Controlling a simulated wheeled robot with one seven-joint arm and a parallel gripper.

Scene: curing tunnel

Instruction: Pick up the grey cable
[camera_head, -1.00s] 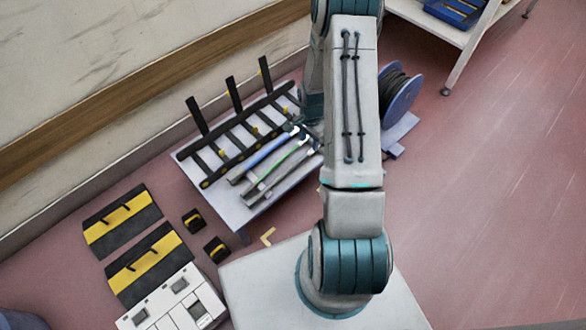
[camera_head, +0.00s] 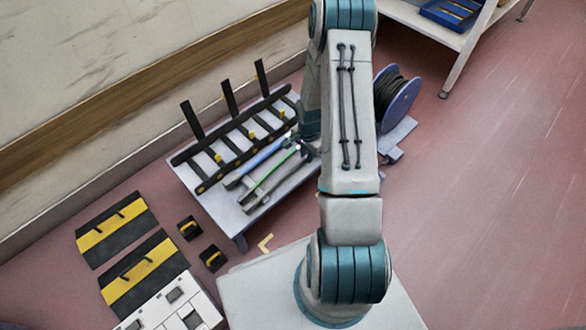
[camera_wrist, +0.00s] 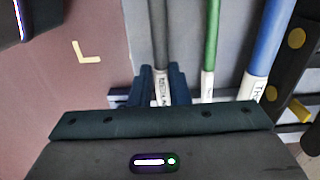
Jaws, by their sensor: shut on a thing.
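The grey cable (camera_wrist: 158,35) runs down between the fingers of my gripper (camera_wrist: 163,78) in the wrist view, with a white printed label by the fingers. The gripper is shut on it at that labelled end. In the head view the grey cable (camera_head: 268,182) lies along the near side of a small table, beside the green and blue cables. My arm and the angle hide much of the gripper there. I cannot tell whether the cable is clear of the table.
The green cable (camera_wrist: 211,35) and blue cable (camera_wrist: 268,40) lie to the right, close by. A black rack (camera_head: 235,140) with upright posts stands behind them on the table (camera_head: 232,217). A cable spool (camera_head: 400,98) is to the right. Open floor (camera_head: 480,200) lies at right.

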